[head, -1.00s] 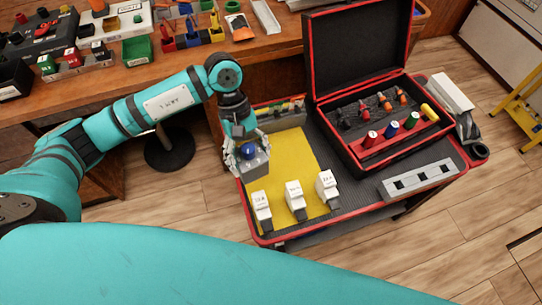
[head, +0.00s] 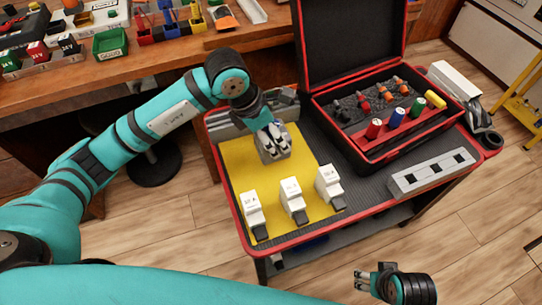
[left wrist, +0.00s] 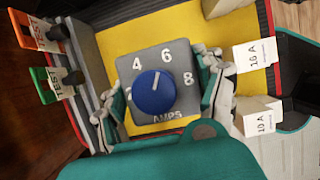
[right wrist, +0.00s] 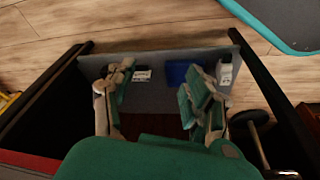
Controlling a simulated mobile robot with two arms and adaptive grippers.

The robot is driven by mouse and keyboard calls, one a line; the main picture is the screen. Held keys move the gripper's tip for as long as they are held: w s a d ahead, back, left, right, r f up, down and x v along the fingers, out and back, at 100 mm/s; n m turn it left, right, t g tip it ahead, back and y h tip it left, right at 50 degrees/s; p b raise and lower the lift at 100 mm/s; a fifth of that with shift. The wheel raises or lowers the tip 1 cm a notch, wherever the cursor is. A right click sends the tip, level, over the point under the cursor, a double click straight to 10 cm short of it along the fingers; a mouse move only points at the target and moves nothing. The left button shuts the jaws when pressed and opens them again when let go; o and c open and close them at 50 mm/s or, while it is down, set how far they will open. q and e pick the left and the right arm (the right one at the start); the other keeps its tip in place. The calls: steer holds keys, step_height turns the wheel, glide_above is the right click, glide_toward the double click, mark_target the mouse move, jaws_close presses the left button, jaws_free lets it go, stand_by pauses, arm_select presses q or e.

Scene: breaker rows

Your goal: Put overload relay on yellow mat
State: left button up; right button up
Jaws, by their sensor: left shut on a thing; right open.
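The overload relay is a grey block with a blue dial marked 4, 6, 8 and AMPS; it shows in the left wrist view (left wrist: 172,55) and in the head view (head: 276,155). My left gripper (head: 270,137) is shut on its sides, with the dial facing the wrist camera.
Three white breakers (head: 250,213) (head: 292,201) (head: 329,186) stand along the mat's near edge. A grey rail (head: 250,112) lies behind the mat. The mat's middle is clear.

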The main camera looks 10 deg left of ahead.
arm_select(q)
steer(key=shift+f+b, duration=0.45)
steer(key=shift+f, duration=2.9)
arm_select(e)
steer(key=shift+w+v, duration=0.2)
steer(key=shift+v, duration=1.85)
steer(key=shift+r, duration=0.1)
arm_select(q)
steer(key=o, duration=1.6)
steer(key=shift+f, duration=0.15)
arm_select(e)
steer(key=shift+s+r, duration=0.1)
arm_select(q)
steer(key=shift+o, duration=0.2)
steer(key=shift+a+r, duration=0.1)
steer(key=shift+r, duration=0.3)
steer(key=p+v, duration=0.2)
steer(key=v, duration=0.9)
steer(key=shift+s, duration=0.2)
arm_select(e)
steer(key=s+x, duration=0.1)
steer(key=x, duration=0.6)
arm_select(q)
steer(key=shift+r, duration=0.15)
